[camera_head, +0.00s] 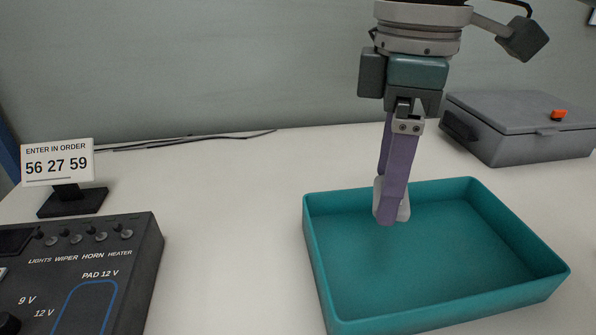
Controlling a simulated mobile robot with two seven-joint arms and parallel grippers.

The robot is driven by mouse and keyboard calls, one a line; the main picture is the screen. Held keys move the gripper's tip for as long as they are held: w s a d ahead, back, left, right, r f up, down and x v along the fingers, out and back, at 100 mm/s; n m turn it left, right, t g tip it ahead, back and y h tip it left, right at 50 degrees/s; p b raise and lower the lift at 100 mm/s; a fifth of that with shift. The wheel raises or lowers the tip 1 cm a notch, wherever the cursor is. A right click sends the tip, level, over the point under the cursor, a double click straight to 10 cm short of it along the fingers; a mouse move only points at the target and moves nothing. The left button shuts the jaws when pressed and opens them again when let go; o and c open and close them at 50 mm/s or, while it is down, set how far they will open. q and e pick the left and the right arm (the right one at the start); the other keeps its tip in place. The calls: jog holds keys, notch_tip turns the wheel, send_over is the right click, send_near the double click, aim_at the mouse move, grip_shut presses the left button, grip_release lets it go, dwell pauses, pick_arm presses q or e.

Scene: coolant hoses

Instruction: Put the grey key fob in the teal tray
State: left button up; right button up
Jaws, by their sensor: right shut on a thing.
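The teal tray (440,315) lies on the white table at the right front. My right gripper (391,216) points down over the left back part of the tray, with its purple fingers shut on a light grey thing, the grey key fob (404,209). The fingers hide most of the fob, and only its pale edges show on both sides of them. The fob is within the tray's outline; I cannot tell whether it touches the tray floor. My left gripper is not in view.
A dark control box (80,275) with knobs stands at the left front. A sign (58,162) reading "56 27 59" stands behind it. A grey case (525,130) with an orange button is at the back right. A black cable lies along the wall. The middle table is clear.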

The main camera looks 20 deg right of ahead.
send_over(369, 260)
notch_tip(369, 260, down, 4)
jog(key=shift+f+b, duration=0.1)
jog(key=shift+b, duration=0.25)
notch_tip(369, 260, down, 5)
jog(key=shift+f+b, duration=0.1)
jog(key=shift+b, duration=0.85)
jog(key=shift+f, duration=0.25)
jog(key=shift+f, duration=0.1)
jog(key=o, duration=1.1)
